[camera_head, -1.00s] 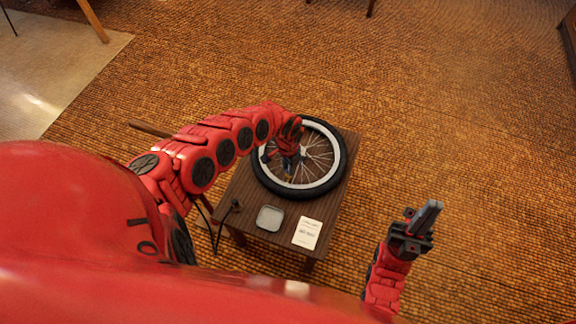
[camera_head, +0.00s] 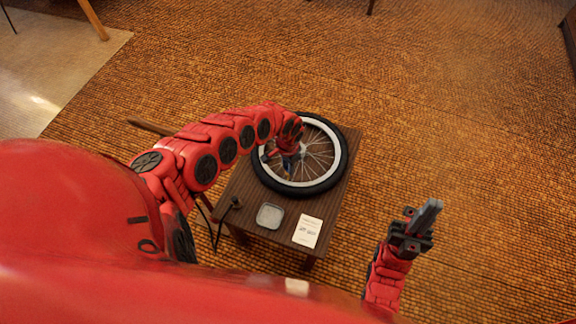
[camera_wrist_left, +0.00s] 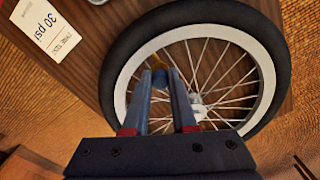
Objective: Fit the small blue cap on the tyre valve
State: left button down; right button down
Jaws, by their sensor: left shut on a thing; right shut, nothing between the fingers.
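The bicycle wheel (camera_head: 333,177) with its black tyre and pale rim lies flat on the small wooden table. My left gripper (camera_wrist_left: 166,78) is over the wheel, inside the rim, shut on the small blue cap (camera_wrist_left: 174,77). The cap is mostly hidden by the fingers. A small yellowish piece (camera_wrist_left: 155,61) shows at the fingertips, near the rim's inner edge; I cannot tell if it is the valve, nor if the cap touches it. My right gripper (camera_head: 430,212) is shut and empty, off to the right of the table.
A small grey tray (camera_head: 258,218) and a white printed card (camera_head: 307,232) lie on the table's near part (camera_head: 240,190). A black hose-like thing (camera_head: 235,203) hangs at its left edge. Open floor surrounds the table.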

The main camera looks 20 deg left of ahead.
pick_arm(q)
jog(key=shift+f+b, duration=0.3)
jog(key=shift+f, duration=0.15)
jog(key=c, duration=0.6)
grip_release()
jog(key=shift+c, duration=0.2)
jog(key=shift+r, duration=0.15)
